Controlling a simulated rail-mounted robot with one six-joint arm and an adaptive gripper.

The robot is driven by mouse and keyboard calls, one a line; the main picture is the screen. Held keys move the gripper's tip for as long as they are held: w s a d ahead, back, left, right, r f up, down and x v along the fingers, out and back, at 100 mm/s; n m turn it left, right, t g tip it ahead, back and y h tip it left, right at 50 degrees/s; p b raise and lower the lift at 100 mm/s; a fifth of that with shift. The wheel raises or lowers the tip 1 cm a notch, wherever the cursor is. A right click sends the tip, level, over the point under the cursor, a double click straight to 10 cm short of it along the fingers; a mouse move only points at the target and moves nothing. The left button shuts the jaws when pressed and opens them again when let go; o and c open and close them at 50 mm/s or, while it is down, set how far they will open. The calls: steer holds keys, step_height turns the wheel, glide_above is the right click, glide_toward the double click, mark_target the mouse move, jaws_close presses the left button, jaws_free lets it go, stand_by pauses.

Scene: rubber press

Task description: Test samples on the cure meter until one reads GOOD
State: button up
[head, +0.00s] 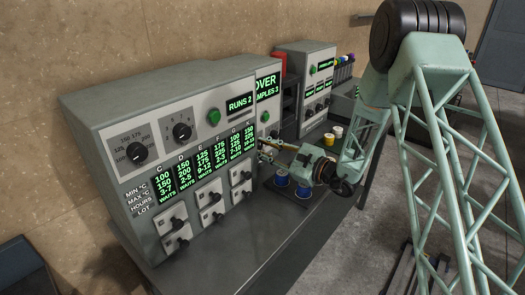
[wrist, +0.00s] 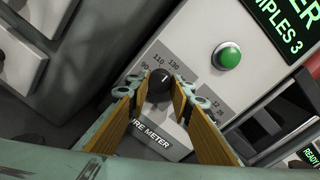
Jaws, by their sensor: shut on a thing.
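The cure meter (head: 268,119) is the middle grey machine in the head view, with a green display reading "OVER" and "SAMPLES 3". In the wrist view its panel (wrist: 184,52) shows the lettering "...RE METER" and a round green button (wrist: 227,57). A black dial knob (wrist: 158,86) with a white pointer mark sits on a scale with 90, 110 and 130 legible. My gripper (wrist: 160,90) is shut on this knob, one orange-padded finger on each side. In the head view my gripper (head: 268,149) reaches the meter's front. Blue-topped sample cups (head: 281,177) stand on a dark mat.
Another grey machine (head: 318,62) stands behind the meter. White and yellow cups (head: 335,132) sit farther back. The front of the bench (head: 215,255) is clear.

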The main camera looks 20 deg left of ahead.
stand_by(0.3)
steer(key=o, duration=0.9)
steer(key=shift+d, duration=0.15)
steer(key=shift+v, duration=5.85)
steer(key=shift+c, duration=1)
